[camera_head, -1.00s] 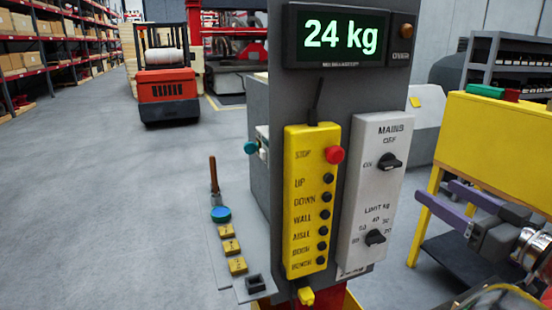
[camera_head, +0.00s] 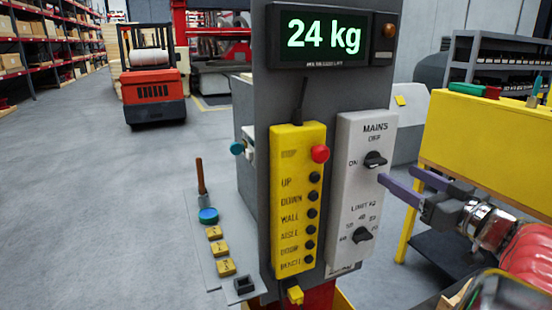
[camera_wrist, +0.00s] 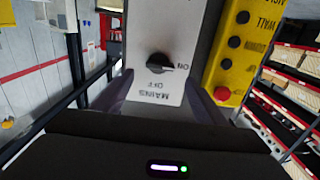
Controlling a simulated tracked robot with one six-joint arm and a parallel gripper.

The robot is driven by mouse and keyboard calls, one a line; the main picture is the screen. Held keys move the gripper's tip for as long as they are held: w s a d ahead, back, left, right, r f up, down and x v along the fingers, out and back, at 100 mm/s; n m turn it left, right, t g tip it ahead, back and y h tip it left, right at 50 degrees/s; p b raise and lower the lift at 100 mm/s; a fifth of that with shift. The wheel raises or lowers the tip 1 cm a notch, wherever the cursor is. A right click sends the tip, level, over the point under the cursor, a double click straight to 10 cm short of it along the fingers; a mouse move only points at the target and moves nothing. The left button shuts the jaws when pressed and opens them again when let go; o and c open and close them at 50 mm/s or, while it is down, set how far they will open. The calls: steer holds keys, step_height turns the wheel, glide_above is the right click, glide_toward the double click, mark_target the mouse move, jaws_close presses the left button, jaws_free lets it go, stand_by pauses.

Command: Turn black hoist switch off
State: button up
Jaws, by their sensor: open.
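The black mains switch (camera_head: 375,160) is a rotary knob on a white panel (camera_head: 350,210), below the word OFF and right of the word ON. It also shows upside down in the wrist view (camera_wrist: 158,63), its pointer toward ON. My gripper (camera_head: 397,174) is open, with two purple fingers, at the panel's right edge near the knob's height. In the wrist view the fingers (camera_wrist: 160,88) lie to either side of the panel's MAINS end. They do not appear to touch the knob. A second black knob (camera_head: 362,235), for the limit, sits lower.
A yellow button box (camera_head: 299,200) with a red stop button (camera_head: 320,154) is left of the white panel. A display (camera_head: 322,38) reads 24 kg above. A yellow bench (camera_head: 490,145) stands right, behind my arm. A forklift (camera_head: 153,90) is far left.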

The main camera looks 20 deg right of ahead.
mark_target(379, 164)
steer(key=shift+w+a, duration=0.15)
steer(key=shift+w, duration=3.65)
steer(key=c, duration=1.1)
